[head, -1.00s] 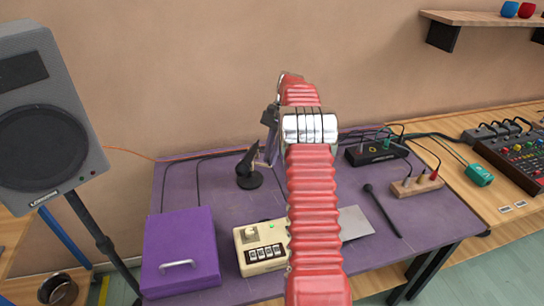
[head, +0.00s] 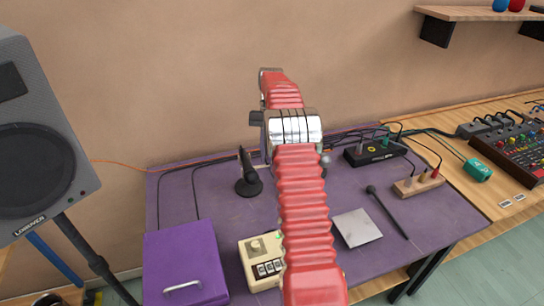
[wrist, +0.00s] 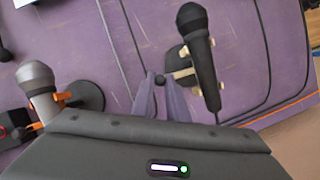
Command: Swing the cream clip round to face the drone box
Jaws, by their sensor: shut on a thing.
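A black microphone (wrist: 197,45) sits in the cream clip (wrist: 184,73), whose cream pads show beside and under it in the wrist view. A small dark knob (wrist: 160,79) lies left of the clip, at my fingertips. My gripper (wrist: 156,82) is shut on what looks like the clip's handle at this knob; the exact contact is small. In the head view the black microphone (head: 246,163) stands nearly upright over its round base (head: 249,187), and my arm hides the fingertips. A black box with a yellow mark (head: 378,152), possibly the drone box, stands at the back right.
A grey microphone in an orange clip (wrist: 42,88) stands left of my gripper in the wrist view. The purple table (head: 205,190) also bears a purple case (head: 180,260), a cream button box (head: 256,250), a metal plate (head: 357,228) and a black beater (head: 388,212). Cables run along the back.

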